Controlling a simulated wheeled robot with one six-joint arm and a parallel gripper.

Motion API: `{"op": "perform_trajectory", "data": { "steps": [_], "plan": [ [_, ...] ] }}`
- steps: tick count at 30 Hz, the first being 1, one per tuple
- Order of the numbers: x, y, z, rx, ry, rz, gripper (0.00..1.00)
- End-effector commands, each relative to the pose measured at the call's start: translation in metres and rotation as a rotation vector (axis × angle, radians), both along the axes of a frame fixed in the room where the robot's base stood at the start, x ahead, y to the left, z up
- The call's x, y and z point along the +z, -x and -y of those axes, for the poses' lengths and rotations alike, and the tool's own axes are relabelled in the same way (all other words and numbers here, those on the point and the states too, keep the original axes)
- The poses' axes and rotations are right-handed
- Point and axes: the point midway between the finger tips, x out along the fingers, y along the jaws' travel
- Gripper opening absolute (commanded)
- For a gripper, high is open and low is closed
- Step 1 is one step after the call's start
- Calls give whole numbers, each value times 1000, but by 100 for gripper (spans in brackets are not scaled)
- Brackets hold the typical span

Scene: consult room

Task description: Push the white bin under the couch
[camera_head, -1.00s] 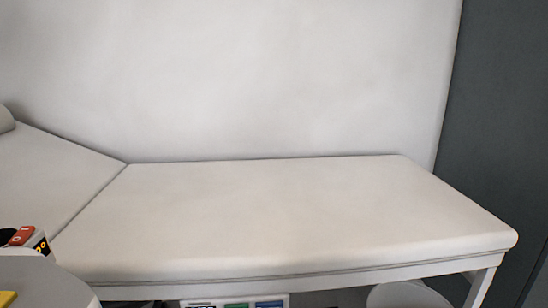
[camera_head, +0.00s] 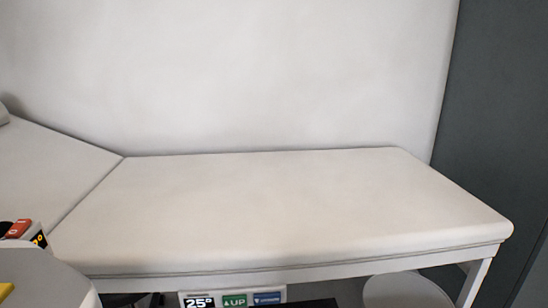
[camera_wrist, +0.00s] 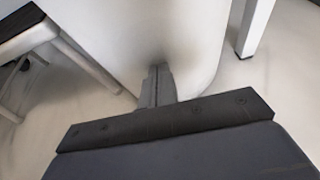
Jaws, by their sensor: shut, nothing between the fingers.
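The white bin (camera_head: 405,292) shows in the head view at the bottom right, beside the couch leg and below the couch's front edge; its lower part is cut off. The couch (camera_head: 290,205) has a pale flat pad and a raised backrest at the left. In the wrist view the bin's smooth white curved wall (camera_wrist: 120,35) fills the upper middle. My gripper (camera_wrist: 158,72) is shut and empty, its fingertips at the bin's wall with a dark shadow there. I cannot tell whether they touch it. The gripper is not clearly seen in the head view.
A couch leg (camera_wrist: 257,25) stands right of the bin in the wrist view, with pale floor (camera_wrist: 235,80) around it. A sign panel (camera_head: 232,299) hangs under the couch's front edge. A grey rounded surface (camera_head: 45,283) is at the lower left. A dark panel (camera_head: 490,130) stands right.

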Motion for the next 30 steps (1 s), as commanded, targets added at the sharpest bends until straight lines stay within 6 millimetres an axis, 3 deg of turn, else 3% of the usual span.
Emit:
{"op": "perform_trajectory", "data": {
  "steps": [30],
  "plan": [
    [0,-73,-4,2,2,2,0]
  ]
}}
